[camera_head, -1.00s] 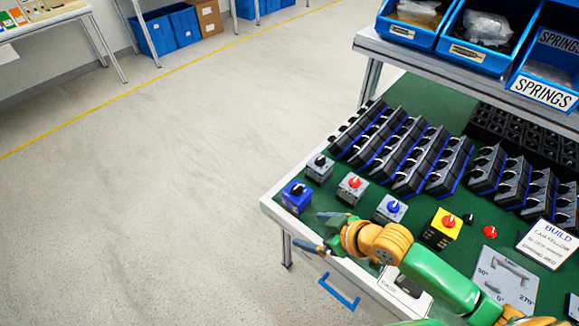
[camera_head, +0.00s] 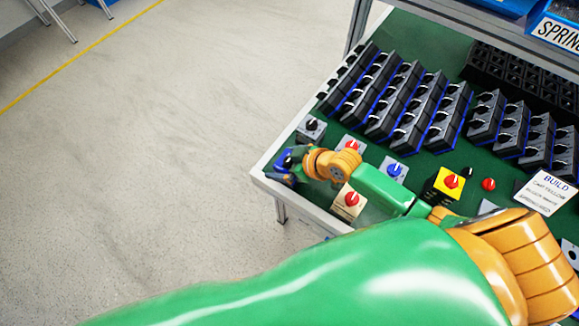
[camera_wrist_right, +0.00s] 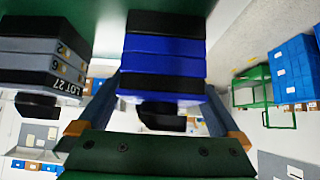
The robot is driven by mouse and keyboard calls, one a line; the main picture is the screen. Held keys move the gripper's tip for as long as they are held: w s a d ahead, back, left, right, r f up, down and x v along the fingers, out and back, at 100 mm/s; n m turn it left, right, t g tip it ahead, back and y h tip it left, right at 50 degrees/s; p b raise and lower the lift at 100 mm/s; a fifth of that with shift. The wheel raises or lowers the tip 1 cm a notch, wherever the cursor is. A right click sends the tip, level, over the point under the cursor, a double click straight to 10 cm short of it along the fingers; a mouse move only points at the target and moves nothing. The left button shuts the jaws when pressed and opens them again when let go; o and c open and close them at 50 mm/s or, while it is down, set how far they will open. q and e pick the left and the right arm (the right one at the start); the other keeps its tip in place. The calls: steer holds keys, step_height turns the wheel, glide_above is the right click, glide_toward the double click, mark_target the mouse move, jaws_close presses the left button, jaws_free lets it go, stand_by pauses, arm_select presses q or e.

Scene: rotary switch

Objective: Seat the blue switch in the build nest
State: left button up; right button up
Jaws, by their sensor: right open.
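The blue switch (camera_head: 283,159), with a black knob, stands at the near left corner of the green bench top. My right gripper (camera_head: 288,165) is at the blue switch and partly hides it in the head view. In the right wrist view the blue switch (camera_wrist_right: 163,62) is between the two open fingers (camera_wrist_right: 160,105), its black knob towards the palm. I cannot tell whether the fingers touch it. The BUILD card (camera_head: 549,188) lies on the right of the bench. I cannot make out the build nest; my arm covers much of that area. My left gripper is not in view.
A grey switch with a black knob (camera_head: 311,128) stands close behind. Grey switches with red (camera_head: 348,146) and blue (camera_head: 394,170) knobs, a yellow switch (camera_head: 444,187) and a cream one (camera_head: 348,203) stand to the right.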

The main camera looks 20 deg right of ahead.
steer(key=c, duration=1.4)
steer(key=shift+r, duration=0.2)
steer(key=shift+c, duration=0.2)
